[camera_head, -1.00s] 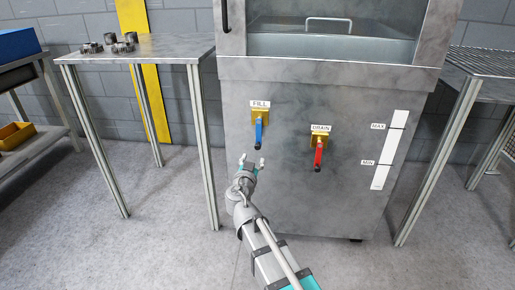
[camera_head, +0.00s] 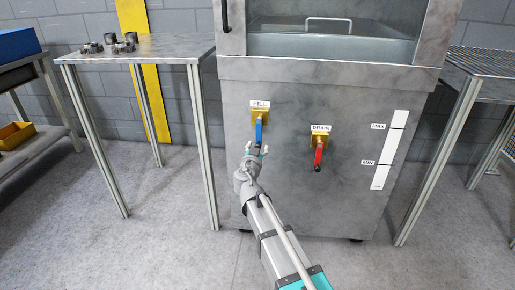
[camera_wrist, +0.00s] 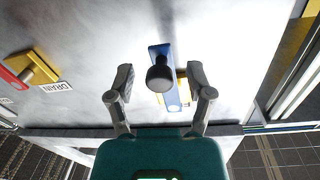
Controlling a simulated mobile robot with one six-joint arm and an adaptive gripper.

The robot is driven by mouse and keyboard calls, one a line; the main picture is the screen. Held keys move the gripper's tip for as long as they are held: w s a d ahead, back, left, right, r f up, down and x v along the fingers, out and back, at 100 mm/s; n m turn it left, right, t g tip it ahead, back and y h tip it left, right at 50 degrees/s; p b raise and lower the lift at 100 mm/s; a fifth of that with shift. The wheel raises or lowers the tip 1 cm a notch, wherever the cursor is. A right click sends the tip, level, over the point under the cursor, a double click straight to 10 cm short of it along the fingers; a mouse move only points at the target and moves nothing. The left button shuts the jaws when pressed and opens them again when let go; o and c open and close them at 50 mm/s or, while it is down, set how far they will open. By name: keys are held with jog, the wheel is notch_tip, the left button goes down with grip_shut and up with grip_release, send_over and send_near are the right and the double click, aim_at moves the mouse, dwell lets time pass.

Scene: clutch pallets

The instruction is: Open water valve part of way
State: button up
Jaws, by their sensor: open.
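The fill valve has a blue lever (camera_head: 259,132) hanging straight down from a yellow body (camera_head: 260,117), under the FILL label on the steel machine front. In the wrist view the blue lever (camera_wrist: 165,60) carries a dark round knob (camera_wrist: 159,78) at its end. My gripper (camera_head: 257,151) is open at the lever's lower end. In the wrist view the two fingers of my gripper (camera_wrist: 161,84) stand on either side of the knob, with gaps on both sides. The drain valve has a red lever (camera_head: 319,154), also hanging down; it shows at the left in the wrist view.
A white level gauge (camera_head: 388,150) marked MAX and MIN is on the machine's right side. A steel table (camera_head: 165,47) with several metal parts stands left, and a rack table (camera_head: 485,62) stands right. The floor in front is clear.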

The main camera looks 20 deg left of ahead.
grip_shut()
jog(key=shift+w+d, duration=0.1)
